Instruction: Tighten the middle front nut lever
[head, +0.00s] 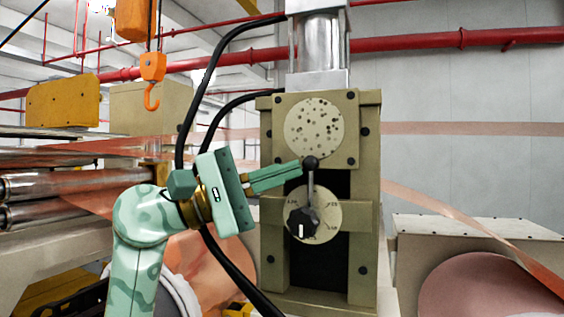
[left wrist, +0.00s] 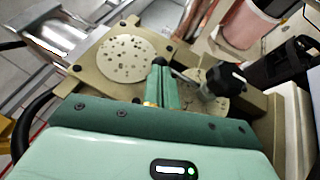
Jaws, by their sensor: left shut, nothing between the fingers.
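The nut lever (head: 311,180) stands upright in front of the olive machine housing (head: 368,170), with a dark ball knob at its top. Its lower end meets a black hub with a white mark, on a round pale dial (head: 329,215). My left gripper (head: 299,166) is shut and empty, its fingertips pointing right, close beside the ball knob. I cannot tell whether they touch it. In the left wrist view, the shut fingers (left wrist: 160,68) reach toward the lever's ball end, and the black hub (left wrist: 228,78) shows to their right. My right gripper is not in view.
A round spotted plate (head: 313,128) sits above the lever. Black hoses (head: 190,110) curve down left of the housing. An orange hook (head: 152,95) hangs at upper left. Copper foil strip (head: 450,212) runs to the right. Steel rollers (head: 40,187) are at left.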

